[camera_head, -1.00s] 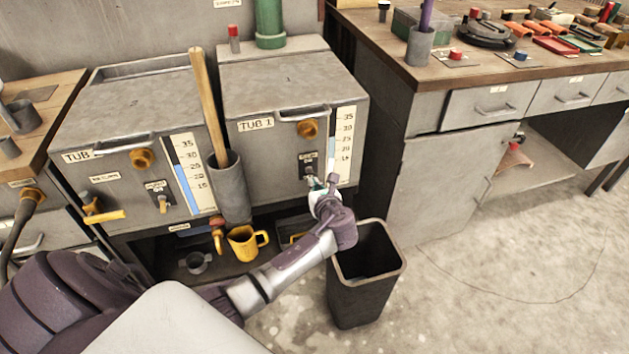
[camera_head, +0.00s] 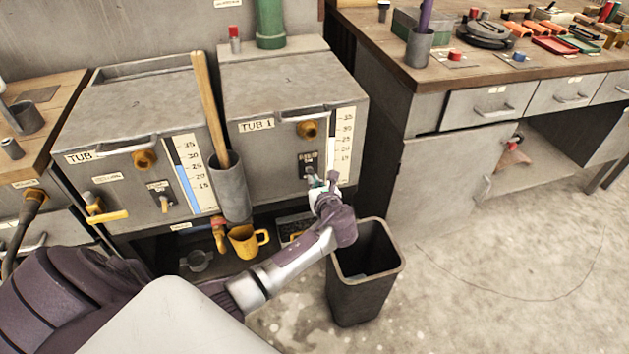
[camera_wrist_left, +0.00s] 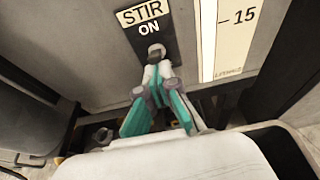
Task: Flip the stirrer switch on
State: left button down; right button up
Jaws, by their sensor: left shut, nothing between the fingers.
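The stirrer switch (camera_head: 308,165) is a dark plate on the front of the TUB 1 box (camera_head: 270,172). In the left wrist view the plate (camera_wrist_left: 144,30) reads STIR and ON, and a round metal lever tip (camera_wrist_left: 157,50) shows just beyond my fingertips. My left gripper (camera_head: 317,183) is shut and empty, right below the plate. In the left wrist view its fingertips (camera_wrist_left: 158,68) meet at or very near the lever tip; I cannot tell if they touch. The lower part of the switch is hidden behind the fingers. My right gripper is not in view.
A black bin (camera_head: 365,275) stands on the floor below my left wrist. A grey holder (camera_head: 231,190) with a wooden handle (camera_head: 209,105) is left of the switch. A second tub (camera_head: 130,170) is further left. Floor at right is clear.

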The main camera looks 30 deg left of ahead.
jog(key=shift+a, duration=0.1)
pick_arm(q)
jog(key=v, duration=0.8)
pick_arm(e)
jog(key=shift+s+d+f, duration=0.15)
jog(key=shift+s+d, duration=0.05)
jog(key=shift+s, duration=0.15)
pick_arm(q)
jog(key=shift+f, duration=0.1)
dwell(0.3)
